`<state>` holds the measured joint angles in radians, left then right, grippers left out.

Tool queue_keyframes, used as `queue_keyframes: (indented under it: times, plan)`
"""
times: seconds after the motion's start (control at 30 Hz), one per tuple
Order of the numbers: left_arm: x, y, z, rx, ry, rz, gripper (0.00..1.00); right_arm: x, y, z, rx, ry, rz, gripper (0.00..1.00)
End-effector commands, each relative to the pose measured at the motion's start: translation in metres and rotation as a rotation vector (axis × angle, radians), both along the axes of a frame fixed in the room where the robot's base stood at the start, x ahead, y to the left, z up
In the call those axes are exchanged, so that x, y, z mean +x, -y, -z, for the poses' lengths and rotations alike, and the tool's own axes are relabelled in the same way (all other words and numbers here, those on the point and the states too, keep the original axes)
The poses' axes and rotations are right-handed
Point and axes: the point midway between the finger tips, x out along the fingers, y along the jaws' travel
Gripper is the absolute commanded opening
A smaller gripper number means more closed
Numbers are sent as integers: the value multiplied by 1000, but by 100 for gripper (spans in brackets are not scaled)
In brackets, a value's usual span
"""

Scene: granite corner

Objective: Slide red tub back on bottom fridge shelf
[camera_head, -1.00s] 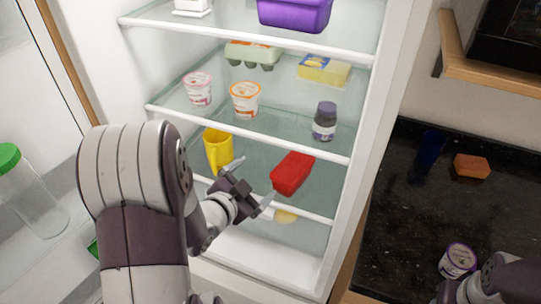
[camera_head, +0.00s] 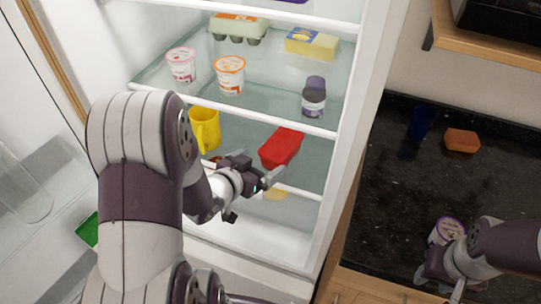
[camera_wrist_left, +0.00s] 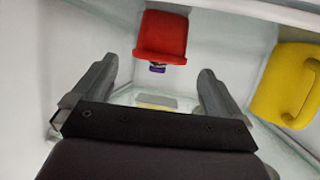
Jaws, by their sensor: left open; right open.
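The red tub (camera_head: 281,148) sits near the front edge of the bottom fridge shelf (camera_head: 309,165), toward its right side. It also shows at the top middle of the left wrist view (camera_wrist_left: 162,36). My left gripper (camera_head: 257,168) is open just in front of the tub, slightly to its left. In the left wrist view its two fingers (camera_wrist_left: 157,72) are spread and empty, with the tub beyond the tips and apparently apart from them. My right gripper (camera_head: 437,279) is open by the counter, close to a yogurt cup with a purple rim (camera_head: 445,231).
A yellow mug (camera_head: 204,130) stands left of the tub on the same shelf. The shelf above (camera_head: 265,116) holds two yogurt cups, a dark jar (camera_head: 314,97), an egg carton (camera_head: 239,27) and a yellow pack (camera_head: 312,44). An orange sponge (camera_head: 462,140) and blue cup (camera_head: 422,121) are on the counter.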

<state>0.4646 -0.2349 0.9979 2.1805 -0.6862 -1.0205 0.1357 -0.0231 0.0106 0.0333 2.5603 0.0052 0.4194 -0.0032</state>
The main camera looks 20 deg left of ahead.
Motion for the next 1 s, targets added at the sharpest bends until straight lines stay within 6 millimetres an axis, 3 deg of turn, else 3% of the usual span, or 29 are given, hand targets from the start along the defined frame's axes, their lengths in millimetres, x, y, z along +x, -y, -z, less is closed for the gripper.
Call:
queue_keyframes:
  times: [0.2, 0.4, 0.87, 1.0]
  plan:
    - [39, 8, 18, 0, -1, 3, 100, 0, 0, 2, 0, 0, 0, 43]
    - [66, 11, 28, 1, 0, 1, 100, 0, 0, 2, 0, 0, 0, 43]
    - [77, 13, 32, 1, 0, -1, 100, 0, 0, 2, 0, 0, 0, 43]
    - [77, 13, 32, 1, 0, -1, 54, 0, 0, 2, 0, 0, 0, 43]
